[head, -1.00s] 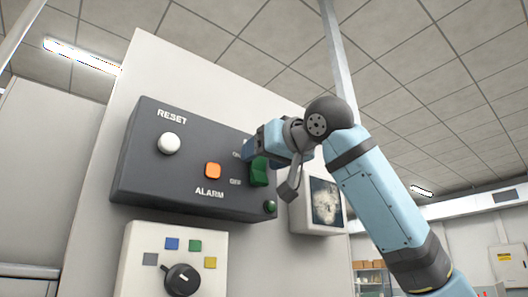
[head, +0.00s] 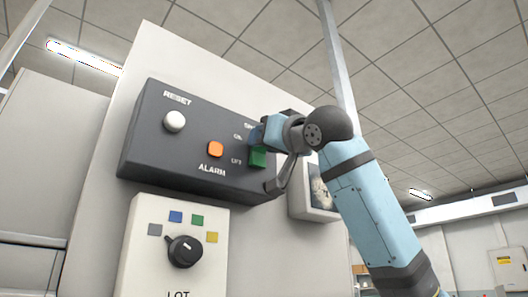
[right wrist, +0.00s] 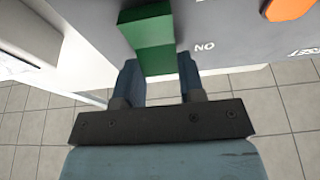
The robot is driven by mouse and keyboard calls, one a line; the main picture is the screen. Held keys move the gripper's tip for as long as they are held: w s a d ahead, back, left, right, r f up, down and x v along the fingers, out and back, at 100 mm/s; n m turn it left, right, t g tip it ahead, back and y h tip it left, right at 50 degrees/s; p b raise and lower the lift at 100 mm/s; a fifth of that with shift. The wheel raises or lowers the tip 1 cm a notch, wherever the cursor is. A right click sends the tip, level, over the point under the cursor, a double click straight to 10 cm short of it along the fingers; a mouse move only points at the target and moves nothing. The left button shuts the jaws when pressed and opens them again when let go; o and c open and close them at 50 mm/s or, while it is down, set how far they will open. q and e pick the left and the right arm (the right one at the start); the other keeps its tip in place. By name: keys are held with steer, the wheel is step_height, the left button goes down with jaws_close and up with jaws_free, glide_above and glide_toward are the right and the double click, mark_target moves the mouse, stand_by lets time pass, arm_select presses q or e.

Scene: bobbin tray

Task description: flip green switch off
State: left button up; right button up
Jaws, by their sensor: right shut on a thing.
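The green switch (head: 258,158) is on the dark control panel (head: 190,182), right of the ON and OFF labels. In the head view only its lower part shows; my right gripper hides the top. My right gripper (head: 259,138) reaches it from the right. In the right wrist view the green switch (right wrist: 152,40) sticks out from the panel and its near end lies between the two blue fingers of my right gripper (right wrist: 158,78), which is shut on it. The lever's exact tilt is hard to tell. My left gripper is not in view.
On the same panel are a white RESET button (head: 174,122) and an orange ALARM button (head: 215,149). Below is a white box with a black knob (head: 184,251) and coloured squares. A small screen (head: 320,188) sits behind my right arm.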

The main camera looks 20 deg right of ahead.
steer(key=o, duration=0.9)
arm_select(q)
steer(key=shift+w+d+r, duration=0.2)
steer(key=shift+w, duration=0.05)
arm_select(e)
steer(key=shift+o, duration=0.2)
steer(key=shift+s, duration=0.1)
arm_select(q)
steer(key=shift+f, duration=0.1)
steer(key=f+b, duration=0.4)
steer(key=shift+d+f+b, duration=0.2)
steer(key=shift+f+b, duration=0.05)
steer(key=shift+b, duration=0.15)
arm_select(e)
steer(key=v, duration=1.3)
steer(key=shift+s+f, duration=0.3)
steer(key=shift+s, duration=0.05)
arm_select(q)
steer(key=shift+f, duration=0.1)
arm_select(e)
steer(key=shift+d, duration=0.1)
